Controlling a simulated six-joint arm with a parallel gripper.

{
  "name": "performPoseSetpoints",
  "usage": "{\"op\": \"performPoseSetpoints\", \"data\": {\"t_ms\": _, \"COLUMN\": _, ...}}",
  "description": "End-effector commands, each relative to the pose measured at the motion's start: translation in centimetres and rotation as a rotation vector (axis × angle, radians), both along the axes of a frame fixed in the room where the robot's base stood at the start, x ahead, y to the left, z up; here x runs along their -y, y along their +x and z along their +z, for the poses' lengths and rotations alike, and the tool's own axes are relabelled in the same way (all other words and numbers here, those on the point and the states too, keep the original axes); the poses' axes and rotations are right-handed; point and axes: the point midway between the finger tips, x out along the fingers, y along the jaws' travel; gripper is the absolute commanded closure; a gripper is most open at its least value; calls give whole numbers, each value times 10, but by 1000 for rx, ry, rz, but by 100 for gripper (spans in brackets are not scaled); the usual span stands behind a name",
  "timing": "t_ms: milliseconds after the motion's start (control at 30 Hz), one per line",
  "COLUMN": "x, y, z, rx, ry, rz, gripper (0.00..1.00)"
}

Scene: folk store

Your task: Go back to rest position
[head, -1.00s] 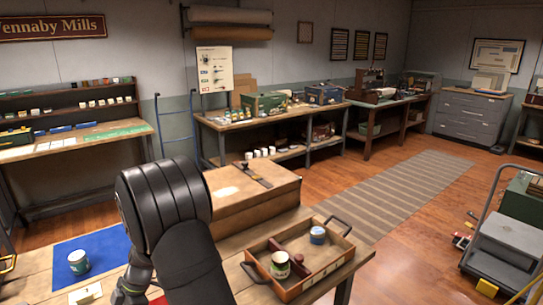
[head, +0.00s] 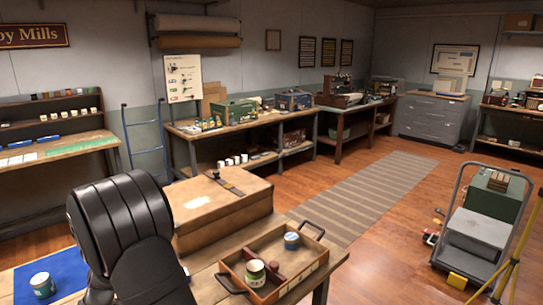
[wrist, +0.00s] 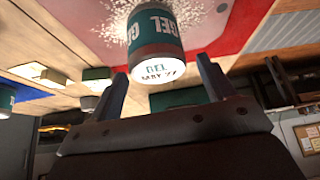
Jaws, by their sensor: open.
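In the wrist view my gripper (wrist: 165,88) is open, with its two dark fingers apart and nothing held. A teal-and-white jar (wrist: 154,35) marked GEL stands just beyond the fingertips on a red mat (wrist: 215,25), with white specks around it. Its white lid, marked "GEL MAY 27", faces the camera and lies near the gap between the fingers. In the head view my dark arm fills the lower left, and the gripper and this jar are hidden. Another teal-and-white jar (head: 42,285) stands on a blue mat (head: 70,264).
A wooden tray (head: 240,285) with black handles holds jars (head: 255,272) (head: 292,240) and a dark red item at the bench's right. A wooden case (head: 225,212) stands behind it. Small light blocks (wrist: 97,73) lie near the mat. The floor to the right has a cart (head: 480,228).

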Motion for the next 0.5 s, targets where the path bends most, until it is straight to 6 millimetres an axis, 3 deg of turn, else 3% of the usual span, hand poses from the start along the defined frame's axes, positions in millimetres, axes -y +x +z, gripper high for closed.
{"op": "performPoseSetpoints", "data": {"t_ms": 267, "x": 1, "y": -1, "z": -37, "rx": -4, "ry": -5, "rz": -1, "gripper": 24}}
{"op": "performPoseSetpoints", "data": {"t_ms": 500, "x": 14, "y": 18, "z": 5, "rx": 1, "ry": 3, "rz": -2, "gripper": 24}}
